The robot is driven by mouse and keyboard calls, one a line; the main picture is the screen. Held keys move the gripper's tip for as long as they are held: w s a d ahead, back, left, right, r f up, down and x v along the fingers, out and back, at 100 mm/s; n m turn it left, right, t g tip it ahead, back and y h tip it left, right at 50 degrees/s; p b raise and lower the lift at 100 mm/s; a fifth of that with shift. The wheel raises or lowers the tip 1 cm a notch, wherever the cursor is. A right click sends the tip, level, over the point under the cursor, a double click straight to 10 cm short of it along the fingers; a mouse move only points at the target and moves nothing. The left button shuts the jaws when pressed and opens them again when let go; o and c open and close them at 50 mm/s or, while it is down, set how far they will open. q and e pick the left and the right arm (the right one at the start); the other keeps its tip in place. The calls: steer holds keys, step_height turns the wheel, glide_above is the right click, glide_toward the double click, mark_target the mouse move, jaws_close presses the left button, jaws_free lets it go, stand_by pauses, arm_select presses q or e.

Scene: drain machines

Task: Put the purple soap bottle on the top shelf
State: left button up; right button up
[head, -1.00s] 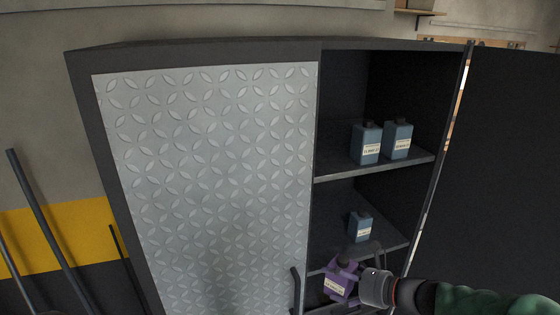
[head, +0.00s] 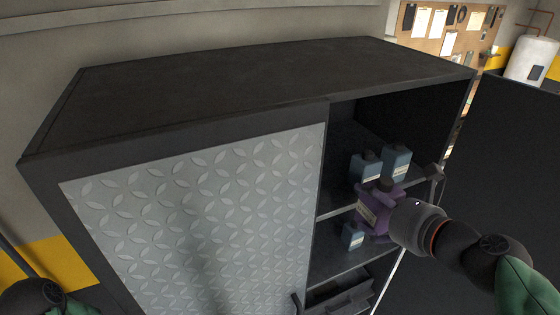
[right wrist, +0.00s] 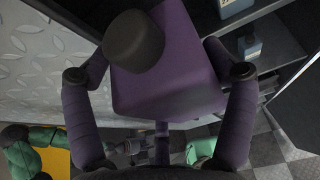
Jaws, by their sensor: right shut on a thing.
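The purple soap bottle (head: 376,212) has a dark cap and a pale label, and it is held roughly upright with a tilt. My right gripper (head: 392,210) is shut on it, in front of the open side of the cabinet. In the right wrist view the purple bottle (right wrist: 175,80) sits between the two fingers. The top shelf (head: 331,212) is at about the bottle's height in the head view, with two blue bottles (head: 396,160) on it behind the purple one. My left gripper is not in view; a bit of my left arm shows at lower left.
A smaller blue bottle (head: 352,236) stands on the shelf below. The closed patterned door (head: 200,220) covers the cabinet's left side. The open dark door (head: 520,150) stands at right. The cabinet's top (head: 250,90) is bare.

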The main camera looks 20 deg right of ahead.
steer(key=shift+w+r, duration=0.25)
steer(key=shift+w, duration=0.05)
steer(key=w+a+p, duration=0.1)
steer(key=w+p, duration=0.1)
steer(key=w, duration=1.6)
steer(key=shift+w+a+f, duration=0.15)
steer(key=shift+w+f, duration=0.15)
steer(key=shift+f, duration=0.05)
step_height(320, 180, down, 6)
steer(key=b, duration=0.3)
steer(key=shift+s, duration=0.1)
steer(key=shift+w+f, duration=0.25)
